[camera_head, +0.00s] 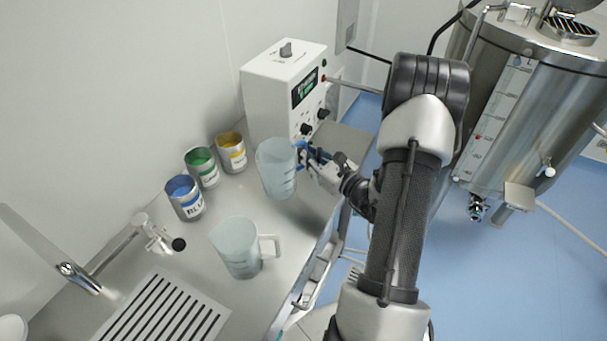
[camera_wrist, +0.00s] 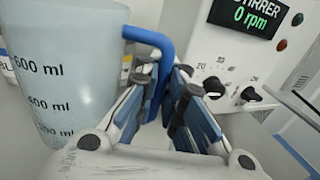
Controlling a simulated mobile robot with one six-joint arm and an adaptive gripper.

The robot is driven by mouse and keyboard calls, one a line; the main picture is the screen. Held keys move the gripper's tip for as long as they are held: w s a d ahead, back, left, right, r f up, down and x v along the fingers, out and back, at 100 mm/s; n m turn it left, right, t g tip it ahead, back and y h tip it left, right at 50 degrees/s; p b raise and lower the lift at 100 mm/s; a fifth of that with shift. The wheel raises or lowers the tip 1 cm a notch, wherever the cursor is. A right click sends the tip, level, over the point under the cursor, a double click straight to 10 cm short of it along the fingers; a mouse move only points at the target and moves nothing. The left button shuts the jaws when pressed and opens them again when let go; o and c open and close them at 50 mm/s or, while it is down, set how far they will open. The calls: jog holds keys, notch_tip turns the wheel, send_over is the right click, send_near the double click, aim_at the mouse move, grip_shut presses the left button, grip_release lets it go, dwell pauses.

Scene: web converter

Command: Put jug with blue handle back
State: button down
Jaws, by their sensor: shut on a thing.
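The jug with the blue handle (camera_head: 275,168) is a translucent, pale blue measuring jug at the right part of the counter, in front of the white control box. It looks upright; I cannot tell whether its base touches the counter. My gripper (camera_head: 308,155) is at its right side, shut on the blue handle. In the wrist view the jug (camera_wrist: 65,75) fills the left side with its ml marks showing, and the blue handle (camera_wrist: 158,45) runs down between the fingers of my gripper (camera_wrist: 165,105). The lower handle is hidden by the fingers.
A second jug with a white handle (camera_head: 238,248) stands nearer on the counter (camera_head: 205,240). Blue (camera_head: 185,197), green (camera_head: 201,167) and yellow (camera_head: 231,152) tins stand along the wall. The stirrer control box (camera_head: 275,95) is behind. A steel tank (camera_head: 520,110) stands right.

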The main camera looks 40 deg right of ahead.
jog(key=shift+f+b, duration=0.8)
jog(key=shift+f, duration=2.3)
jog(key=shift+f, duration=0.2)
jog(key=c, duration=2)
grip_release()
jog(key=shift+r, duration=0.1)
jog(key=shift+s+r, duration=0.15)
jog(key=shift+s, duration=0.05)
jog(key=s, duration=0.4)
jog(key=s+p, duration=0.1)
jog(key=s, duration=0.2)
jog(key=s+p, duration=0.1)
jog(key=s, duration=0.3)
jog(key=shift+s+d, duration=0.3)
jog(key=shift+d, duration=0.1)
